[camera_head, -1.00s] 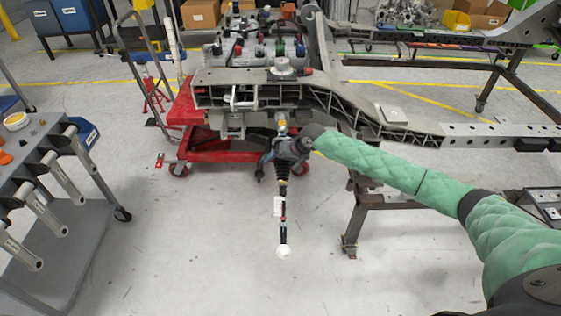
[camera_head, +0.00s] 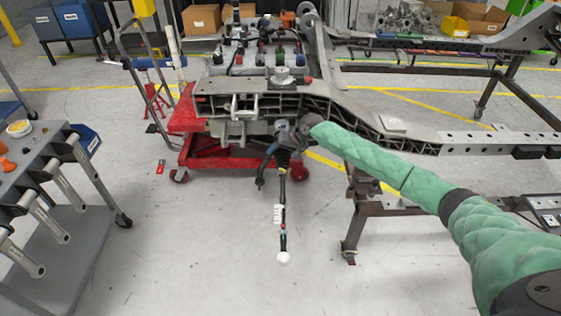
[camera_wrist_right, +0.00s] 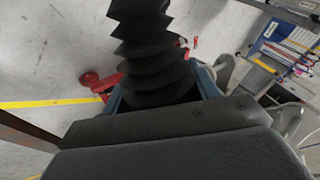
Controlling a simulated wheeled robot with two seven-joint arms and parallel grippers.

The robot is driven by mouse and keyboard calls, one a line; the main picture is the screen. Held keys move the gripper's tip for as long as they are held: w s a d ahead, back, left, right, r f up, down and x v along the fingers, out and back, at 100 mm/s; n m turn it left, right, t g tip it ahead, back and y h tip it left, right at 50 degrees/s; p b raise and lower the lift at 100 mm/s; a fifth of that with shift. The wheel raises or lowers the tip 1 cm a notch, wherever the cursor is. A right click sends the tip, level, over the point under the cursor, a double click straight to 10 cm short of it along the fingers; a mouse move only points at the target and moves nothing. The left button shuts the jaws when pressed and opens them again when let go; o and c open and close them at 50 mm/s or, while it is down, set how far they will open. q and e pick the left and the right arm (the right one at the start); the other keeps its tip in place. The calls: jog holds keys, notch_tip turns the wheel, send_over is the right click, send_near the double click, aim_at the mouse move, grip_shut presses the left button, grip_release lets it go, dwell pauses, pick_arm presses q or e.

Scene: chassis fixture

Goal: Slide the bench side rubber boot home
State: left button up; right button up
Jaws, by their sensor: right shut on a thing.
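The black pleated rubber boot (camera_head: 283,158) sits around a rod hanging from the front of the grey chassis frame (camera_head: 330,103). It fills the upper middle of the right wrist view (camera_wrist_right: 150,50). My right gripper (camera_head: 275,153) is shut on the boot close under the frame. In the right wrist view, its blue-grey fingers (camera_wrist_right: 160,92) stand on either side of the boot's near end. The gripper body hides that end. Below the boot, the thin dark rod (camera_head: 282,225) carries a white tag and ends in a white tip (camera_head: 284,257). My left gripper is out of view.
A red lift cart (camera_head: 200,150) stands under the chassis at left. A grey tool cart (camera_head: 50,215) is at the far left. Dark frame legs (camera_head: 355,225) stand right of the rod, under my right arm. The floor between is clear.

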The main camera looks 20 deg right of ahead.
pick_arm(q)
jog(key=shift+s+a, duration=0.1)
pick_arm(e)
jog(key=shift+w+d+r, duration=0.15)
jog(key=shift+w, duration=0.1)
jog(key=o, duration=1.4)
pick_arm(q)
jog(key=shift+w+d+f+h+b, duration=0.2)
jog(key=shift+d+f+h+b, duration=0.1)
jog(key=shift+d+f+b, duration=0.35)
pick_arm(e)
jog(key=v, duration=0.7)
jog(key=shift+s+d+r, duration=0.1)
jog(key=shift+d+r, duration=0.1)
jog(key=shift+r, duration=0.05)
jog(key=shift+d, duration=0.1)
